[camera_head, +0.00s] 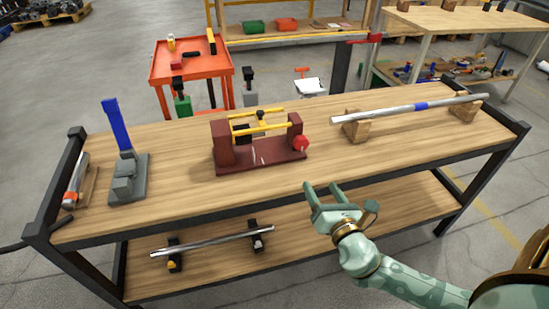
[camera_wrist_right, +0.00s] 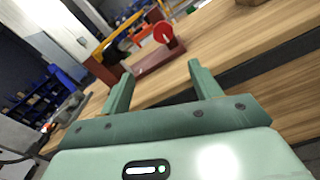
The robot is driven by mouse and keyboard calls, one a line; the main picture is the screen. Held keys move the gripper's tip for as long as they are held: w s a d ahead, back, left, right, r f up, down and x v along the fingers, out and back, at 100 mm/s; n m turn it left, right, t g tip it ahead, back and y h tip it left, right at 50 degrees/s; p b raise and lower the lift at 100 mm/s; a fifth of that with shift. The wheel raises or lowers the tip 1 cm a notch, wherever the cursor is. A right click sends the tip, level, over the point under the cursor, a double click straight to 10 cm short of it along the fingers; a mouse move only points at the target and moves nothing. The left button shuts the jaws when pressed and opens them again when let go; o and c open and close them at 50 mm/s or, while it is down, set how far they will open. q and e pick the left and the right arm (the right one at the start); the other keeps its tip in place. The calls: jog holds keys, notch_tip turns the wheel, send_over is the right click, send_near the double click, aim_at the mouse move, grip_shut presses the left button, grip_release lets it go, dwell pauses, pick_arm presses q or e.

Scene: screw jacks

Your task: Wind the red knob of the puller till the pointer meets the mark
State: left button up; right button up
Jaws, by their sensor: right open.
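The puller (camera_head: 262,160) is a dark red frame with two uprights and yellow bars, standing mid-table. Its red knob (camera_head: 300,143) is on the right upright; it also shows in the right wrist view (camera_wrist_right: 164,34). A small white line shows on the base, but I cannot make out pointer and mark clearly. My right gripper (camera_head: 322,190) is open and empty at the table's front edge, in front and a little right of the knob, apart from it. In the right wrist view its fingers (camera_wrist_right: 160,84) are spread, with the puller beyond them. My left gripper is not in view.
A grey stand with a blue lever (camera_head: 117,126) is left of the puller. A long silver bar with a blue band (camera_head: 420,106) rests on wooden blocks at the right. The tabletop (camera_head: 190,180) in front of the puller is clear. A lower shelf (camera_head: 205,269) holds another bar.

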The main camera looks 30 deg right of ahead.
jog(key=n+b, duration=0.1)
jog(key=b, duration=0.2)
send_near(302, 146)
jog(key=shift+h, duration=0.3)
jog(key=x, duration=0.8)
jog(key=shift+a+f, duration=0.15)
jog(key=shift+f, duration=0.15)
jog(key=shift+w+r+b, duration=0.15)
jog(key=shift+w+b, duration=0.2)
jog(key=shift+w, duration=0.4)
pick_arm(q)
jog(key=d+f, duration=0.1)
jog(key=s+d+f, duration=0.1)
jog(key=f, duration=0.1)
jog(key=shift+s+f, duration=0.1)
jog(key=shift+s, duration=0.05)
pick_arm(e)
jog(key=c, duration=1)
